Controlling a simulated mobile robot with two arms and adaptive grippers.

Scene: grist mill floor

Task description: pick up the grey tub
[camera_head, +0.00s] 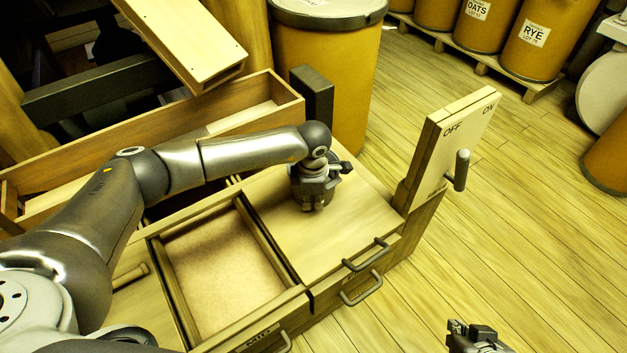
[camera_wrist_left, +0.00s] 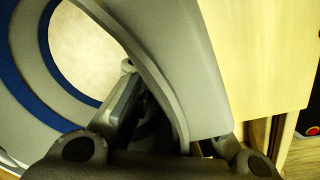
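My left gripper (camera_head: 314,204) points down just above the wooden top of the cabinet, right of a recessed compartment. In the left wrist view, its fingers (camera_wrist_left: 172,125) stand either side of a curved grey wall (camera_wrist_left: 180,60). Blue and grey rings around a pale round middle lie left of that wall. This looks like the grey tub very close up, but no tub stands out in the head view. I cannot tell whether the fingers touch the wall. My right gripper (camera_head: 472,332) is at the bottom edge of the head view, partly cut off, with nothing visible in it.
The cabinet (camera_head: 345,205) has dark handles and an open recessed compartment (camera_head: 225,262). An OFF/ON lever board (camera_head: 445,150) rises at its right. A long wooden trough (camera_head: 95,155) and a tan barrel (camera_head: 350,90) stand behind. Floor (camera_head: 520,230) at the right is clear.

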